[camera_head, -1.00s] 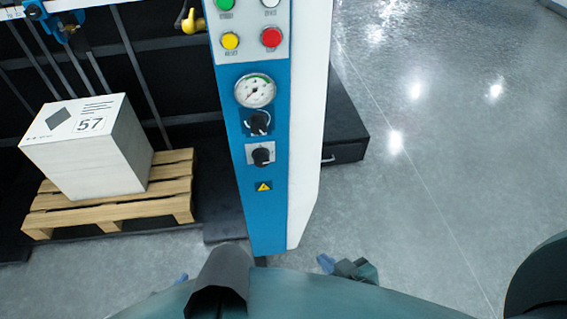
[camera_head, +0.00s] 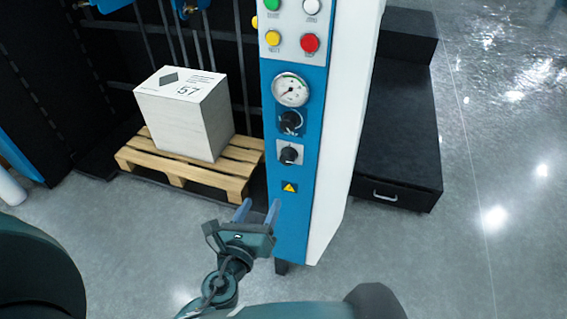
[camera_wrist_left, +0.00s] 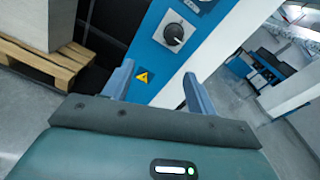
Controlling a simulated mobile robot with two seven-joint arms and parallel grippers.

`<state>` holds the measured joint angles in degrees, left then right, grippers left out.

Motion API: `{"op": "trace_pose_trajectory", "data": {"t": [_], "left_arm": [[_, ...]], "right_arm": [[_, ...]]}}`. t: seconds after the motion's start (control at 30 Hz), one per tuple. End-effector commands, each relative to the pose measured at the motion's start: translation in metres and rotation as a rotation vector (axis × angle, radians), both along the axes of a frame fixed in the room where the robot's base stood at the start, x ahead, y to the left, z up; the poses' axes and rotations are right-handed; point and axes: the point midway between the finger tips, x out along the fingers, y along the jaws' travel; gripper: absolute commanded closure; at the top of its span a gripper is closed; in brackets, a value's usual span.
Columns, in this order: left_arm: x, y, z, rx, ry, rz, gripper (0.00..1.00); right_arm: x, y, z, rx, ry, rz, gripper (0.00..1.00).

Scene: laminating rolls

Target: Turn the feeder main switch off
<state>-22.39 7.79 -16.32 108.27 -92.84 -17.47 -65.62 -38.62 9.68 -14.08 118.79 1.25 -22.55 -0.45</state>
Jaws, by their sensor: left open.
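The blue control column (camera_head: 290,225) stands mid-view in the head view. A black rotary switch (camera_head: 290,154) on a pale square plate sits low on its face, above a yellow warning label (camera_head: 289,187). A second black knob (camera_head: 290,122) is just above, under a round gauge (camera_head: 291,90). Which knob is the main switch is not legible. My left gripper (camera_head: 259,207) is open and empty, below and left of the plated switch, apart from it. In the left wrist view, this switch (camera_wrist_left: 174,34) lies beyond the open fingers (camera_wrist_left: 157,75). My right gripper is out of view.
Coloured push buttons, including a red one (camera_head: 310,43), sit above the gauge. A wooden pallet (camera_head: 180,167) with a white box (camera_head: 185,125) stands left of the column. A black cabinet (camera_head: 405,150) is to the right. Open floor lies further right.

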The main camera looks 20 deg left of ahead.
Motion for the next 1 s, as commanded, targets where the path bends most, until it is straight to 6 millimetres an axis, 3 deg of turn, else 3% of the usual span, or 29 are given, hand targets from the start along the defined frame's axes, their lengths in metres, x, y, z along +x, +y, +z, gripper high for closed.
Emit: {"op": "trace_pose_trajectory", "data": {"t": [0.1, 0.23, 0.37, 0.8, 1.0], "left_arm": [[0.007, -0.005, 0.008, 0.224, -0.052, -0.027, 0.43], [0.013, -0.007, 0.012, 0.330, -0.076, -0.037, 0.43], [0.027, -0.008, 0.014, 0.343, -0.080, -0.036, 0.43], [0.114, -0.011, 0.014, 0.337, -0.079, -0.037, 0.43], [0.136, -0.011, 0.012, 0.337, -0.077, -0.038, 0.43]], "right_arm": [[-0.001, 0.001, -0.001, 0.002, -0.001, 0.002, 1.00], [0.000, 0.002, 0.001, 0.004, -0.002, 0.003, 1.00], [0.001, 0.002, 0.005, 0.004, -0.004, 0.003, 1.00], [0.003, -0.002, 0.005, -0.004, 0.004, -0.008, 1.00], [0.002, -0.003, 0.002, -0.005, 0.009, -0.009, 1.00]]}}
